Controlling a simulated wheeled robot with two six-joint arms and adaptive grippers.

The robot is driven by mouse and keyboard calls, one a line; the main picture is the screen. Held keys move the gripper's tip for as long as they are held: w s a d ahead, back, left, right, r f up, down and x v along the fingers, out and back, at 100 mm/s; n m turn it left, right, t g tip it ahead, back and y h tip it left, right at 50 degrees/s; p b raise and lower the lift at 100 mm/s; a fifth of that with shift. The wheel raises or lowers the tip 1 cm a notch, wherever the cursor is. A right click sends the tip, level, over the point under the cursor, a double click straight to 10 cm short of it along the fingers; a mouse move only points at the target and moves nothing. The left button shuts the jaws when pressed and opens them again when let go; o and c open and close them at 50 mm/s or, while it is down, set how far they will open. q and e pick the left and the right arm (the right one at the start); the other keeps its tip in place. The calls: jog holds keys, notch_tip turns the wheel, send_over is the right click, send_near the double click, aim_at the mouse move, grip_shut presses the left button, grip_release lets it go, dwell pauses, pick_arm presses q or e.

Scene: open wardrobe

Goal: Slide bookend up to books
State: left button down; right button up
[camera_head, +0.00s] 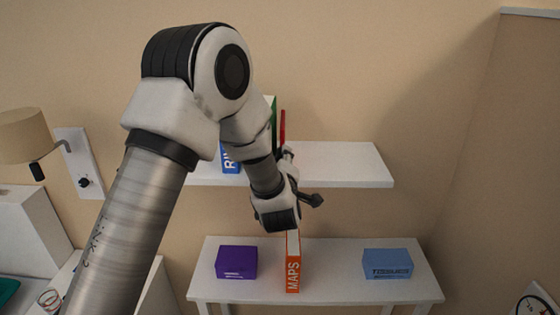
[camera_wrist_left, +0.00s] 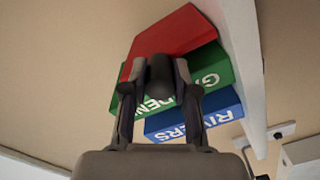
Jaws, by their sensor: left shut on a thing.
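I cannot tell whether the bookend touches the green book. My left arm hides part of the books. My right gripper is not in view.
The shelf is clear to the right of the bookend. Below, a white table (camera_head: 335,288) carries a purple box (camera_head: 236,262), an upright orange MAPS book (camera_head: 292,270) and a blue tissue box (camera_head: 387,263). A wall lamp (camera_head: 24,135) is at left.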

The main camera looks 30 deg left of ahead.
pick_arm(q)
jog(key=c, duration=1)
grip_release()
jog(key=shift+o, duration=0.6)
jog(key=shift+a, duration=0.1)
jog(key=shift+s, duration=0.1)
jog(key=shift+s+d, duration=0.25)
jog(key=shift+d, duration=0.05)
jog(key=v, duration=1.1)
jog(key=shift+s, duration=0.2)
jog(key=shift+a, duration=0.2)
jog(key=shift+d, duration=0.1)
